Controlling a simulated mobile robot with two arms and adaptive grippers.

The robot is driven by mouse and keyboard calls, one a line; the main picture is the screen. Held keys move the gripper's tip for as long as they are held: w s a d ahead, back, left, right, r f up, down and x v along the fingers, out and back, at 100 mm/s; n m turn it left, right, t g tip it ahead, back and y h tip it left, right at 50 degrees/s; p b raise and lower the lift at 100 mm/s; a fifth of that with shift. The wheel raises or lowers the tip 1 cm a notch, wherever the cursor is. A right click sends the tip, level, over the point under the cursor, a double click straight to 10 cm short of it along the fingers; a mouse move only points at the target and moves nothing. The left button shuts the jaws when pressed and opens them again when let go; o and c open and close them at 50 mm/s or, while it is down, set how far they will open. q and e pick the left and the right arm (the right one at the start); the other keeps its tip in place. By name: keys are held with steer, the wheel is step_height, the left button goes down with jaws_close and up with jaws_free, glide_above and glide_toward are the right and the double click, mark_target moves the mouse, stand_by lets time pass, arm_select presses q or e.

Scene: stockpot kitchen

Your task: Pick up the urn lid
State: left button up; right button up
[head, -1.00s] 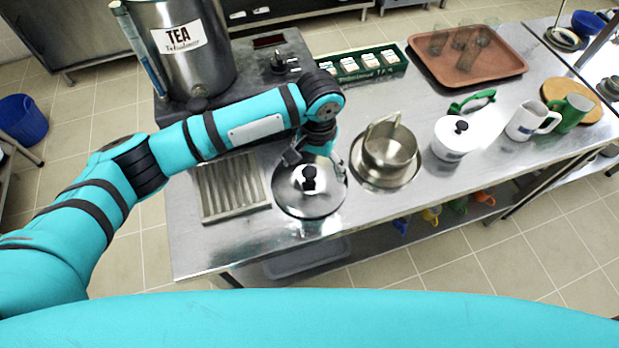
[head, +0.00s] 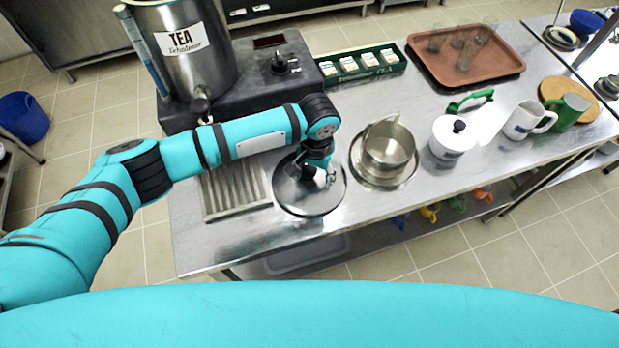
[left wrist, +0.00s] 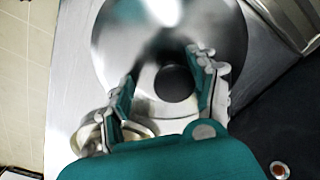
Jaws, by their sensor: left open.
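The urn lid (head: 295,201) is a round shiny steel disc with a black knob, lying on the steel counter in front of the urn. My left gripper (head: 319,180) is over the middle of the lid and hides most of the knob in the head view. In the left wrist view the lid (left wrist: 118,45) fills the upper middle. The black knob (left wrist: 175,83) shows between the two open fingers of the gripper (left wrist: 165,70), with a gap visible on each side. Whether the fingers are level with the knob is hard to tell. My right gripper is not in view.
The tea urn (head: 184,65) stands behind on a black base. A slatted drip tray (head: 235,188) is left of the lid. A steel pot (head: 386,155) on a round plate is close to its right. A white lidded pot (head: 452,143) stands further right.

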arm_select(q)
steer(key=shift+s+a+f, duration=0.1)
steer(key=shift+a, duration=0.05)
steer(key=c, duration=0.9)
jaws_close()
steer(key=shift+s+f, duration=0.1)
